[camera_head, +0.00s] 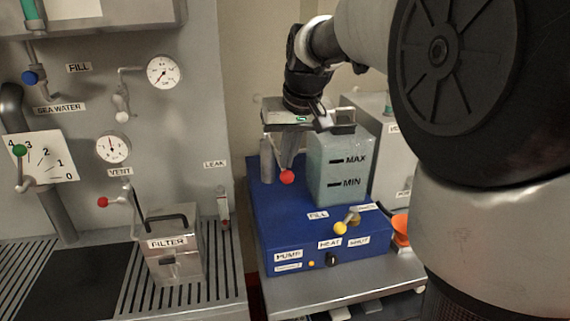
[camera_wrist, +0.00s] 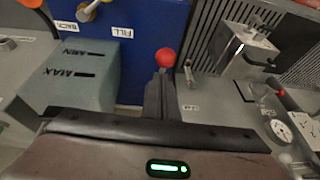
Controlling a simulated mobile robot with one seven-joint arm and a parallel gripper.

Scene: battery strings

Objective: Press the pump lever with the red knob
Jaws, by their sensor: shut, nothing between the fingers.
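The red knob (camera_head: 287,176) stands over the top of the blue pump box (camera_head: 283,228), left of the translucent tank. Its lever is mostly hidden by my gripper. My gripper (camera_head: 290,160) points down with its fingers shut and empty, its tips right above the red knob. In the wrist view the red knob (camera_wrist: 166,58) shows just beyond the tips of the dark fingers (camera_wrist: 158,78), with the blue box (camera_wrist: 165,18) behind it. I cannot tell whether the tips touch the knob.
The tank (camera_head: 338,165) marked MAX and MIN stands close right of my gripper. A yellow-knobbed valve (camera_head: 341,228) sits at the box's front. A gap separates the two benches.

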